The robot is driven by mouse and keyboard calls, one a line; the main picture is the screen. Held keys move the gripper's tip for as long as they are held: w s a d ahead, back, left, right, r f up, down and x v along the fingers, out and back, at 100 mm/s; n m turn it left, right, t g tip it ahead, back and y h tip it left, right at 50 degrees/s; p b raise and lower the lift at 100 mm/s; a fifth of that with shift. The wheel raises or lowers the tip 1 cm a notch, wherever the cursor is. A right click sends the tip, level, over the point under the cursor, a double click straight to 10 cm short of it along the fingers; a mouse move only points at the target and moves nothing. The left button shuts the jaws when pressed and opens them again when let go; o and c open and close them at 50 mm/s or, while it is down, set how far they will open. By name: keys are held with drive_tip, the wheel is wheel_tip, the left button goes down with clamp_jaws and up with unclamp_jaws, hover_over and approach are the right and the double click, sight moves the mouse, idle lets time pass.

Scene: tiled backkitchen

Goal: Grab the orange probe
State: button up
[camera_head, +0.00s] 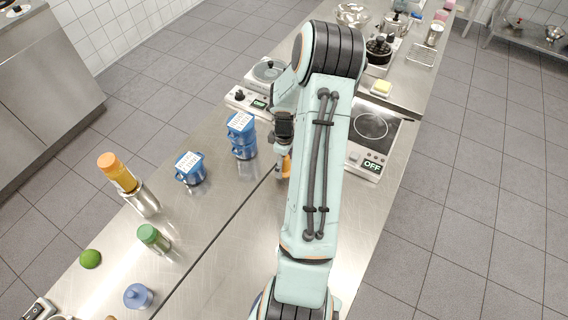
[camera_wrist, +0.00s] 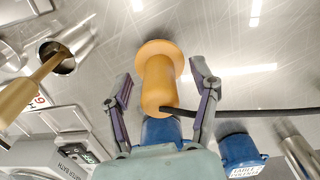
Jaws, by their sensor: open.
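The orange probe (camera_wrist: 157,82) stands out in the wrist view, with a wide round flange at its top end and a dark cable running off to the right. My gripper (camera_wrist: 160,88) is open, with one finger on each side of the probe. I see gaps between the fingers and the probe; contact does not show. In the head view a small part of the orange probe (camera_head: 285,166) shows beside my arm, which hides the rest.
Blue labelled pots (camera_head: 242,135) and another blue pot (camera_head: 190,168) stand on the steel counter close by. A hot plate (camera_head: 372,128) marked OFF is right of my arm. A green-lidded jar (camera_head: 153,238) and a lime (camera_head: 90,259) are at the lower left.

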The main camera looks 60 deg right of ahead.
drive_tip(key=shift+c, duration=0.3)
clamp_jaws()
